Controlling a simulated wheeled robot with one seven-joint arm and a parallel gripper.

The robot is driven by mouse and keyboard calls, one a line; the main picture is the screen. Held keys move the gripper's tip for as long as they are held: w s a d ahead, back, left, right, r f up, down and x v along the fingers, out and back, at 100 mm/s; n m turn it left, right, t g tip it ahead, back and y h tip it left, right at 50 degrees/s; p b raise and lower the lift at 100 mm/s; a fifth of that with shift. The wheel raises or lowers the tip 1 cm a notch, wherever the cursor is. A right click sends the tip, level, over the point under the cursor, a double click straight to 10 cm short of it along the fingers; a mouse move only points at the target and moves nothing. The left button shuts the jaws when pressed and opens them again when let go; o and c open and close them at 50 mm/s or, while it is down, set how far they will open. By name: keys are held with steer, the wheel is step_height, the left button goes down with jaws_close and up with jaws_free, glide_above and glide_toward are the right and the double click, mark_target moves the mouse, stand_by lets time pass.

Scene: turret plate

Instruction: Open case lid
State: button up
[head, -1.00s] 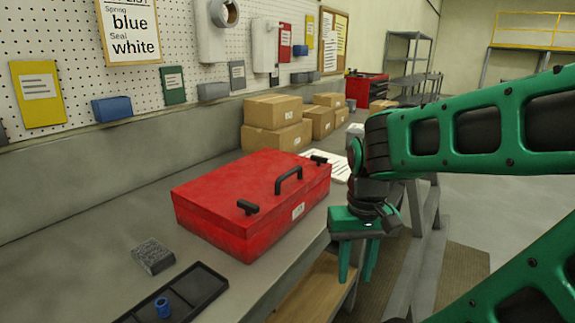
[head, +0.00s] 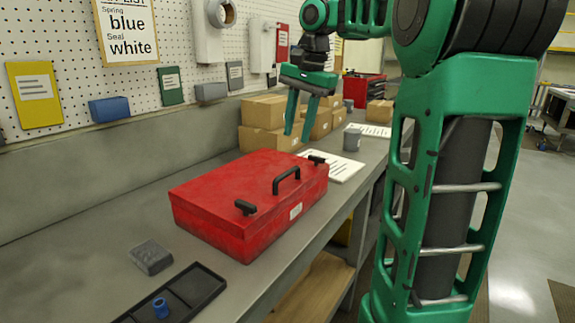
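The red case (head: 225,192) lies on the grey workbench with its lid shut. It has a black handle (head: 287,179) on the lid near the front edge and two black latches, one at the left (head: 245,207) and one at the right (head: 317,160). My green gripper (head: 299,118) hangs above and behind the case's right end, fingers pointing down and apart, with nothing between them. It is clear of the case as far as I can tell. The case's rear side is hidden.
A black tray (head: 197,285) with a blue ring (head: 161,308) and a grey block (head: 151,257) lie in front left of the case. The pegboard wall is behind.

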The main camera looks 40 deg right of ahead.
mark_target(290, 171)
steer(key=f, duration=0.3)
steer(key=w+f, duration=0.1)
steer(key=f, duration=0.3)
steer(key=w+f, duration=0.1)
steer(key=f, duration=0.2)
steer(key=shift+a+f, duration=0.25)
steer(key=shift+a, duration=0.1)
steer(key=shift+w, duration=0.1)
jaws_close()
